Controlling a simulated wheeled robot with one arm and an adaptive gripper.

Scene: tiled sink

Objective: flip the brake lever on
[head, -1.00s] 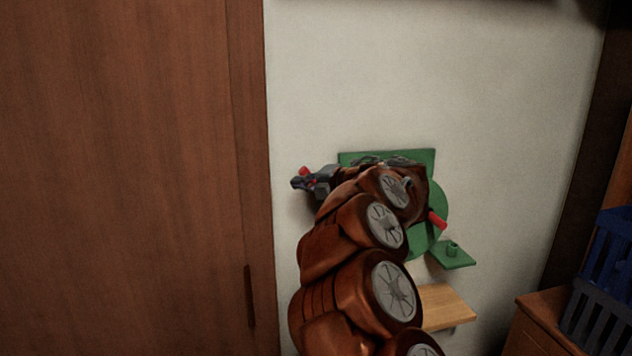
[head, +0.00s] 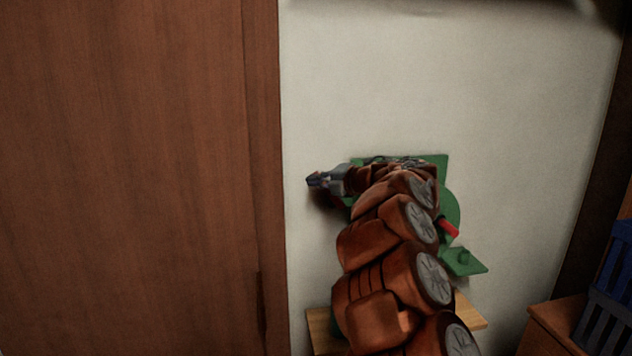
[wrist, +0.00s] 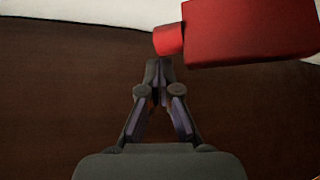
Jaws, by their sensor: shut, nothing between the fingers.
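My gripper (head: 312,180) is shut and empty, pointing left at the left side of a green wall-mounted device (head: 437,172). In the wrist view its fingertips (wrist: 159,66) meet just below a red block with a short round stub (wrist: 250,32). I cannot tell whether they touch the stub. In the head view a little red shows under the gripper, mostly hidden. A second red handle (head: 449,228) sticks out at the right of the device. I cannot tell for sure which red part is the brake lever. My arm covers most of the device.
A brown wooden door or panel (head: 130,170) stands close at the left. A wooden shelf (head: 319,322) is below the device, and a small green ledge (head: 470,264) is at its lower right. A blue crate (head: 612,270) stands at the far right. Bare wall lies above.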

